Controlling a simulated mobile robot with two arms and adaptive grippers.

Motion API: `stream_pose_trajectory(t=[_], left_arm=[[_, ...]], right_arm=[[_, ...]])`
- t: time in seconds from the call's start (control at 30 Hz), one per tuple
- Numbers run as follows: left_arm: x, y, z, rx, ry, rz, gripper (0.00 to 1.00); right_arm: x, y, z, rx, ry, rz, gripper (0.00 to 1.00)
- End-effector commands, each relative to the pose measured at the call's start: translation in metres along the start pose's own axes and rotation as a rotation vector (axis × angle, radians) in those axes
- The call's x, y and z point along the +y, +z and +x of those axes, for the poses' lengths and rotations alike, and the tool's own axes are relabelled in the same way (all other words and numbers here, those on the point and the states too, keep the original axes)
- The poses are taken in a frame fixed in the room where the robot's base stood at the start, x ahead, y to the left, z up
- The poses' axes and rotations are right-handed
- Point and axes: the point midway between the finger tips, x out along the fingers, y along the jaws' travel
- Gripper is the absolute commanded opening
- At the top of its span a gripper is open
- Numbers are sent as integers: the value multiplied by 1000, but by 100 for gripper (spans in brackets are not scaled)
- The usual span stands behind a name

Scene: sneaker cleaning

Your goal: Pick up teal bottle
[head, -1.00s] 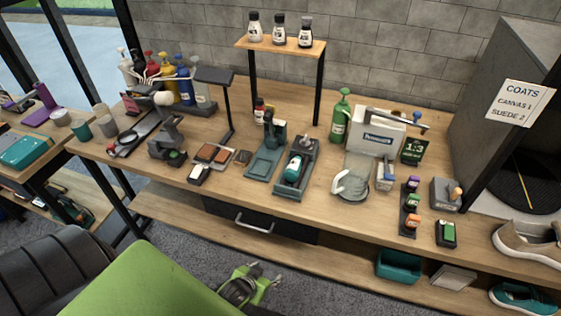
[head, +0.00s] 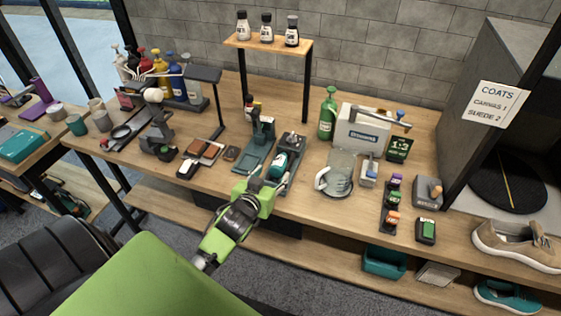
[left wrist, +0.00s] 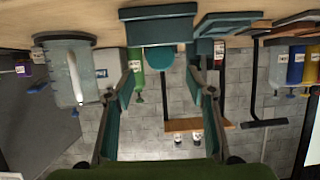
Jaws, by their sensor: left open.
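The teal bottle (head: 277,165) lies in a dark teal holder (head: 297,144) near the front edge of the bench. My left gripper (head: 268,183) is open just in front of the bottle, at the bench edge. In the left wrist view, which is upside down, a rounded teal end of the bottle (left wrist: 167,59) shows between the spread fingers of the gripper (left wrist: 163,72). I see no grip on it, and whether a finger touches it I cannot tell. Part of the bottle is hidden by the gripper and the holder. My right gripper is not in view.
A teal stand (head: 256,150) is close on the left of the holder. A clear pitcher (head: 339,173) stands to the right, with a green bottle (head: 327,115) and a white box (head: 361,130) behind. A raised shelf (head: 268,44) holds several small bottles. Bare wood shows along the front edge.

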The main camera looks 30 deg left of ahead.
Motion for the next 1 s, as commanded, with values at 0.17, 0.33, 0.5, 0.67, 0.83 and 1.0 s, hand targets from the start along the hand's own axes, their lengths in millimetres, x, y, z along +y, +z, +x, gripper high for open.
stream_pose_trajectory(t=[0.17,0.33,0.5,0.67,0.83,1.0], left_arm=[[0,0,17,-1,0,0,50],[0,-1,25,0,1,1,50],[-1,0,44,-2,0,2,50],[-1,1,62,-1,0,1,50],[-1,3,71,-1,1,0,50],[-1,3,72,-1,1,1,50]], right_arm=[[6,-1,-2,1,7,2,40],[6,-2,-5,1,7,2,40],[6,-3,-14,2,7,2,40],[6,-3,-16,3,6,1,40],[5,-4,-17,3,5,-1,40],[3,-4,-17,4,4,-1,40]])
